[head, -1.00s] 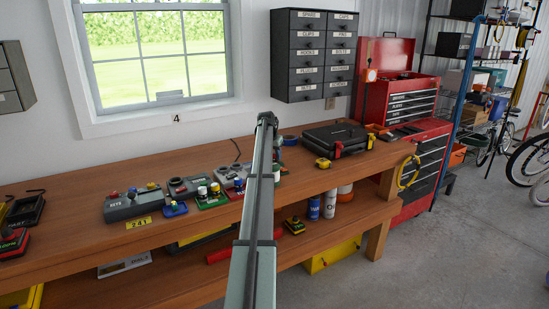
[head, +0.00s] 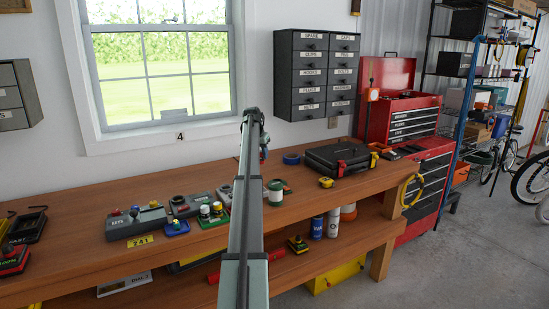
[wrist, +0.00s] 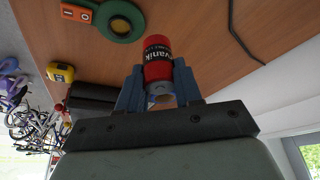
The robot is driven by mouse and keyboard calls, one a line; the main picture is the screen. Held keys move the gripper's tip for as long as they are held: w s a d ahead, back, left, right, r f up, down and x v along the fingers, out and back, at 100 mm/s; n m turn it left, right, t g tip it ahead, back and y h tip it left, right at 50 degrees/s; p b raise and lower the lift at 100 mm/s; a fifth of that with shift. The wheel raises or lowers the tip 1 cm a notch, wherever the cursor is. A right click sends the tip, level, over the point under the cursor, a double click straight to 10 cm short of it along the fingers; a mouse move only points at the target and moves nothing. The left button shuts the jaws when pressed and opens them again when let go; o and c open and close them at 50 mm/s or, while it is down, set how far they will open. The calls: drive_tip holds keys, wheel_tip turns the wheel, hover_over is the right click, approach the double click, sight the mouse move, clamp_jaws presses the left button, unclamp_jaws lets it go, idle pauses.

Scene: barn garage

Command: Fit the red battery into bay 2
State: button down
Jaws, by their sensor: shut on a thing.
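The red battery (wrist: 157,61) is a small red cylinder with white lettering. In the wrist view it stands between the blue fingers of my gripper (wrist: 160,88), which is shut on it. My gripper (head: 264,152) shows only in part behind my arm in the head view, above the bench, and the battery cannot be made out there. A grey charger-like unit (head: 180,206) with a round socket stands on the bench left of my arm. I cannot read any bay number, so I cannot tell which is bay 2.
A green ring-shaped piece (wrist: 118,20) lies on the wooden bench (head: 330,190). A black case (head: 338,158) and yellow tape measure (head: 326,182) are to the right. A grey key box (head: 135,222) and small coloured units (head: 176,228) are to the left.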

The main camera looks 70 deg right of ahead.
drive_tip(key=w+a+f, duration=0.1)
drive_tip(key=w+a, duration=0.6)
drive_tip(key=a, duration=0.2)
drive_tip(key=shift+w+f+m, duration=0.2)
drive_tip(key=shift+f+m, duration=0.05)
drive_tip(key=shift+m, duration=0.15)
drive_tip(key=shift+a+f, duration=0.1)
drive_tip(key=shift+f, duration=2.8)
drive_tip(key=shift+f, duration=0.55)
drive_tip(key=c, duration=1)
unclamp_jaws()
drive_tip(key=shift+c, duration=0.2)
drive_tip(key=shift+r, duration=0.1)
